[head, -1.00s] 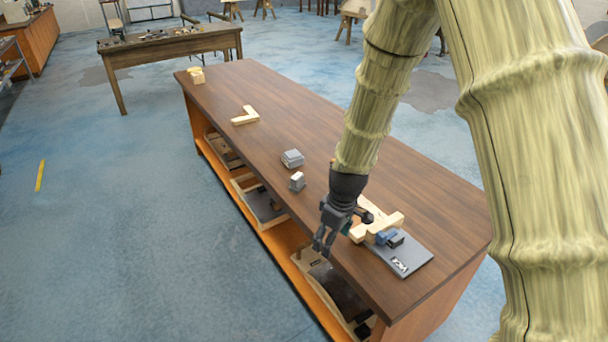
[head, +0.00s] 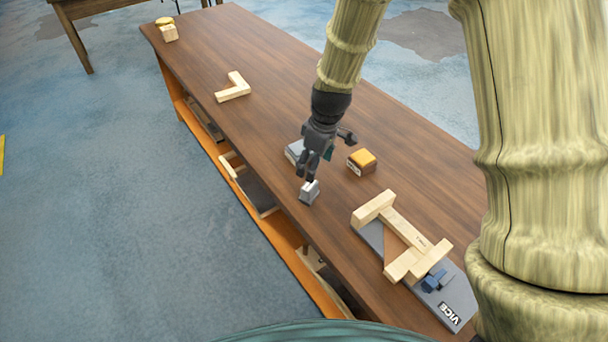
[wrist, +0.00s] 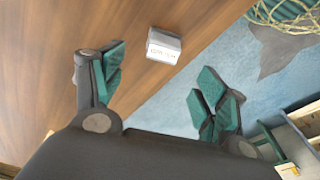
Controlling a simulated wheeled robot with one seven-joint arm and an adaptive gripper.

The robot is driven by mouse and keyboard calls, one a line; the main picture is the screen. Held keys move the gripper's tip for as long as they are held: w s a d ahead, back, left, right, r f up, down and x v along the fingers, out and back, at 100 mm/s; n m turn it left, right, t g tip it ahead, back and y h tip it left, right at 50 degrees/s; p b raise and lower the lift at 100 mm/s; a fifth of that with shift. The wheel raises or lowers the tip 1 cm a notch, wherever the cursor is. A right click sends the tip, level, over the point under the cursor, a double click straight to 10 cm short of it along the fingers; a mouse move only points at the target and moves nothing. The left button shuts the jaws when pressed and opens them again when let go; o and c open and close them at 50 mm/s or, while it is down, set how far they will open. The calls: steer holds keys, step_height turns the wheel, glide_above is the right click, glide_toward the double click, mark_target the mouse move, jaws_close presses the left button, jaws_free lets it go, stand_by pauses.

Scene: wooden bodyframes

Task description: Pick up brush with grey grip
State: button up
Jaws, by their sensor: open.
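My gripper (head: 306,172) is open and empty, with its fingers pointing down just above a small grey-topped block (head: 308,192) near the bench's front edge. In the wrist view, the teal-padded fingers of my gripper (wrist: 160,88) stand wide apart, and a grey and white block (wrist: 164,46) with print on its side lies beyond the gap between them, apart from both. A second, flatter grey block (head: 293,150) sits behind my gripper, partly hidden by it. Both grey blocks are small here, and I cannot tell for certain which is the brush with grey grip.
An orange-topped block (head: 362,161) stands right of my gripper. An L-shaped wood piece (head: 233,88) lies to the left. The bench edge is close; shelves lie below it.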

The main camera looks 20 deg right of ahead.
mark_target(310, 185)
steer(key=shift+f, duration=0.15)
step_height(310, 185, down, 5)
steer(key=shift+w+a+r+p, duration=0.1)
steer(key=shift+w+r+p, duration=0.1)
steer(key=shift+p, duration=0.4)
steer(key=shift+s, duration=0.3)
steer(key=shift+a+f, duration=0.1)
steer(key=shift+f, duration=0.05)
steer(key=shift+w+a+f+p, duration=0.1)
steer(key=shift+f+p, duration=0.3)
steer(key=shift+f, duration=0.4)
steer(key=shift+w+a+f+p, duration=0.15)
steer(key=shift+f+p, duration=0.25)
steer(key=shift+f, duration=0.45)
steer(key=shift+w+a+f+p, duration=0.1)
steer(key=shift+f+p, duration=0.3)
steer(key=shift+f, duration=0.4)
steer(key=shift+c, duration=0.4)
steer(key=c, duration=1.1)
